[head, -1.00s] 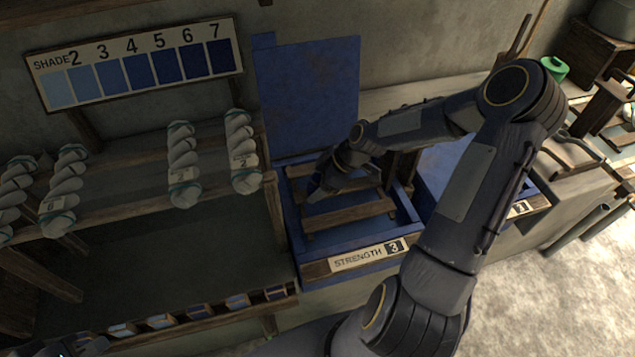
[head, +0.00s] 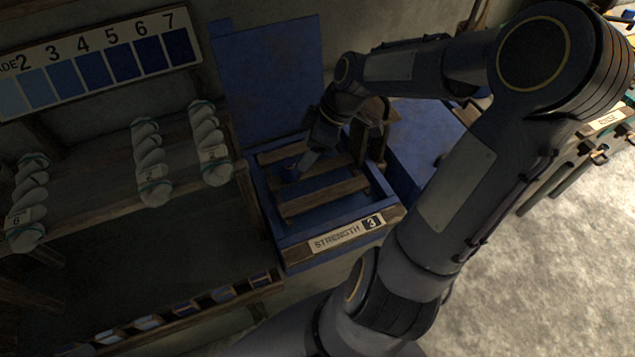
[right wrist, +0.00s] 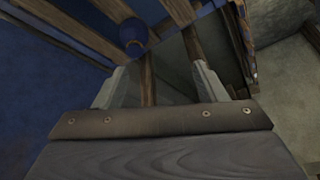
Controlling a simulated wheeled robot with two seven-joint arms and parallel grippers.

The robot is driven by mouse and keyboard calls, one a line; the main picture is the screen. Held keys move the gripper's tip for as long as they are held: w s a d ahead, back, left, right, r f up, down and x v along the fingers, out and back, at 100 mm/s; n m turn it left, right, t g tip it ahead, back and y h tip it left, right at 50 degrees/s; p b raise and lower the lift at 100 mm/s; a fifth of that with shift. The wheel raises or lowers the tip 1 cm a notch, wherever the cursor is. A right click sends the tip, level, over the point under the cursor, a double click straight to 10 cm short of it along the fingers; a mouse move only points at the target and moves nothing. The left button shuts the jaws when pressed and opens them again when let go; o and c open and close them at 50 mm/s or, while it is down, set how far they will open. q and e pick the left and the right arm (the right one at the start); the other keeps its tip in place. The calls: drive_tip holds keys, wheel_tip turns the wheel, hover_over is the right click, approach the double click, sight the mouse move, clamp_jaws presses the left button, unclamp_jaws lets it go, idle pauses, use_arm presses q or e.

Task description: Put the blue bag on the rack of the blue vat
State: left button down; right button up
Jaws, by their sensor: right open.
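The blue bag (head: 289,172) is a small dark blue bundle on the wooden slats of the rack (head: 325,196) in the blue vat (head: 290,236), marked Strength 3. In the right wrist view, the bag (right wrist: 133,32) looks round with a brown ring, beside the slats and beyond the fingertips. My right gripper (head: 305,162) comes in over the rack from the back right. Its fingers are apart and empty in the right wrist view (right wrist: 158,85), a little short of the bag. Its far finger is hard to make out in the head view. My left gripper is not in view.
The vat's raised blue lid (head: 268,85) stands behind it. A second blue vat (head: 415,140) is to the right, partly behind my right arm. Pale yarn skeins (head: 150,165) hang from a rack at left, above a row of small compartments (head: 185,307).

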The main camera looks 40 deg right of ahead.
drive_tip(key=s+a+r+m+t, duration=0.1)
drive_tip(key=s+a+r+m, duration=0.2)
drive_tip(key=s, duration=0.5)
drive_tip(key=s+a+r+m+t, duration=0.1)
drive_tip(key=s+a+r+m, duration=0.2)
drive_tip(key=s+a+m, duration=0.3)
drive_tip(key=shift+s+r+m+t, duration=0.3)
drive_tip(key=shift+s+m, duration=0.5)
drive_tip(key=shift+s, duration=0.1)
drive_tip(key=shift+c, duration=0.2)
